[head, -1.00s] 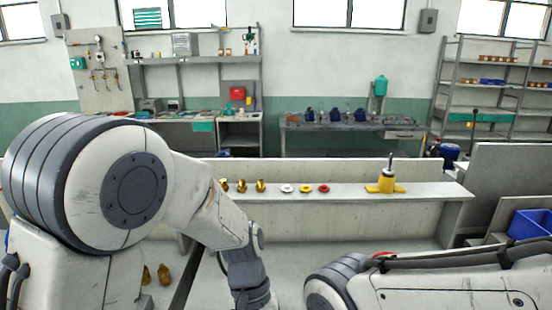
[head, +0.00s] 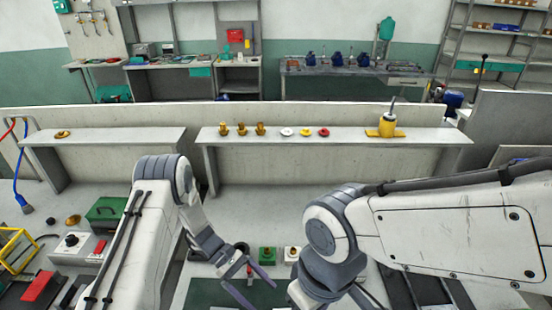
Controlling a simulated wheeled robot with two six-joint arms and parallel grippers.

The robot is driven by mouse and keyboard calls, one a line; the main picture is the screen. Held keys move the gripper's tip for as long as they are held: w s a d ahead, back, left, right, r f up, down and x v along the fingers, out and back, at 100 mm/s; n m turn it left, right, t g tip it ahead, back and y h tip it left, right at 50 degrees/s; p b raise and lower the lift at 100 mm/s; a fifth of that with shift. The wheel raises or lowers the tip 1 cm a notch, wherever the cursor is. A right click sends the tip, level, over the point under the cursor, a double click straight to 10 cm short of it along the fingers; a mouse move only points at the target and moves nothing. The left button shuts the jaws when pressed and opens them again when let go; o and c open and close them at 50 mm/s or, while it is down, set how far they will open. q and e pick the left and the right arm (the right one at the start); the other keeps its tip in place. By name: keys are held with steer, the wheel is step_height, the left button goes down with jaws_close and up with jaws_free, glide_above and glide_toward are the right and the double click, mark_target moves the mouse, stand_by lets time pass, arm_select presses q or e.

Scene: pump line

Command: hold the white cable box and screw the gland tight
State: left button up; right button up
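A small white box (head: 291,255), which looks like the cable box, stands at the back of the work surface beside a green box (head: 267,256). A small fitting shows on its top, but I cannot tell whether it is the gland or how it sits. My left gripper (head: 256,290) is open and empty, in front of and left of the boxes, apart from the white one. My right gripper is below the picture's edge; only its arm and wrist show, right of the white box.
A ledge (head: 340,139) behind carries several brass fittings (head: 241,130), coloured rings (head: 305,132) and a yellow tool (head: 387,127). A dark green mat (head: 205,294) lies in front. A green case (head: 105,213), a grey control box (head: 72,243) and a yellow frame (head: 17,250) stand left.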

arm_select(q)
steer(key=x, duration=0.9)
steer(key=shift+s+d+f, duration=0.15)
steer(key=shift+s+d, duration=0.05)
jaws_close()
steer(key=shift+o, duration=0.6)
jaws_free()
